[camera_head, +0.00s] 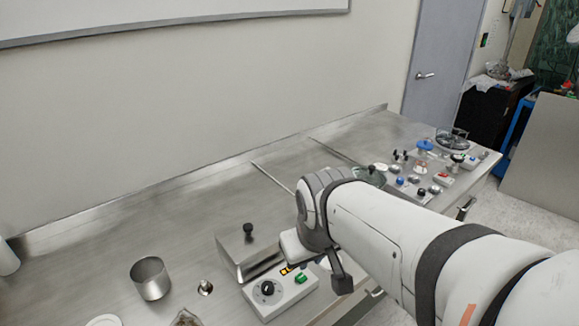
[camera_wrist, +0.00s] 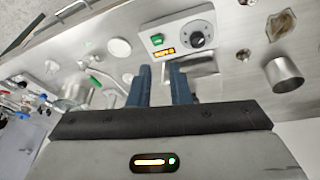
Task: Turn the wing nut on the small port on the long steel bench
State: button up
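The long steel bench (camera_head: 110,225) runs along the wall. A small metal fitting (camera_head: 205,287) stands on it, between a steel cup and a control box. It looks like the small port, but its wing nut is too small to make out. The fitting also shows in the wrist view (camera_wrist: 243,55), right of the control box. My gripper (camera_wrist: 160,82) shows two blue fingers with a gap between them and nothing held. It points toward the control box, to the left of the fitting and apart from it. In the head view my arm hides the fingertips.
The control box (camera_head: 281,293) has a black dial and green switch; a steel box (camera_head: 250,252) with a black knob stands behind it. The steel cup (camera_head: 151,278) is left of the fitting. Several fittings and a green-handled valve (camera_wrist: 96,81) lie to the left in the wrist view.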

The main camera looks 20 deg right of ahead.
jog(key=w+d+f+n+t+h+b, duration=0.1)
jog(key=w+d+n+t+h+b, duration=0.1)
jog(key=w+d+n+t+b, duration=0.55)
jog(key=w+d+n+t+h+b, duration=0.25)
jog(key=w+d+n+b, duration=0.6)
jog(key=w+b, duration=0.45)
jog(key=w+d+f+n+t+y+b, duration=0.1)
jog(key=f+n+y+b, duration=0.2)
jog(key=n+b, duration=0.2)
jog(key=w+d+f+n+t+y+b, duration=0.1)
jog(key=d+f+n+y+b, duration=0.1)
jog(key=n, duration=0.8)
jog(key=w+d+f+n+t+y+b, duration=0.1)
jog(key=f+n+y+b, duration=0.3)
jog(key=n+y+b, duration=0.2)
jog(key=shift+d+f+n+b, duration=0.15)
jog(key=shift+d+n+b, duration=0.25)
jog(key=shift+n+b, duration=0.6)
jog(key=b+x, duration=0.1)
jog(key=x, duration=0.6)
jog(key=shift+w+a, duration=0.2)
jog(key=shift+w, duration=0.05)
jog(key=shift+c, duration=0.3)
